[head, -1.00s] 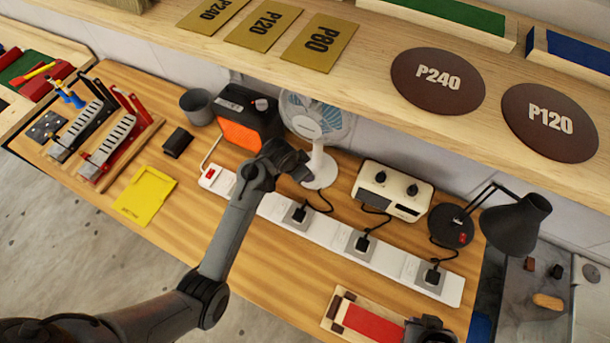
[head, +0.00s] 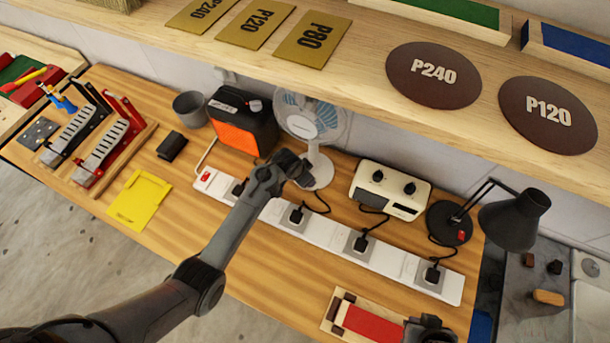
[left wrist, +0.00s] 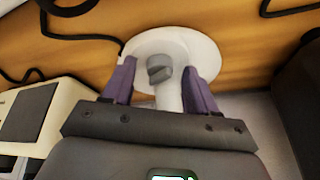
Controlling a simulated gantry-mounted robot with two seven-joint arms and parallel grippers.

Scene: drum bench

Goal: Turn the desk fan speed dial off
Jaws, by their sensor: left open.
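The white desk fan (head: 311,122) stands at the back of the bench, its round base (head: 322,178) partly hidden by my left gripper (head: 298,172). In the left wrist view, the fan base (left wrist: 200,50) carries a grey speed dial (left wrist: 159,70). My left gripper (left wrist: 159,66) is open there, with one purple finger on each side of the dial in the picture. A gap shows between the dial and both fingers; I cannot tell the remaining distance. A dark shape at the bottom edge of the head view may be my right gripper; its fingers cannot be made out.
A white power strip (head: 325,236) with several plugs and cables runs in front of the fan. An orange-fronted black heater (head: 240,122) stands left, a cream two-knob box (head: 390,190) right. The shelf (head: 360,80) overhangs behind; a black lamp (head: 512,220) stands far right.

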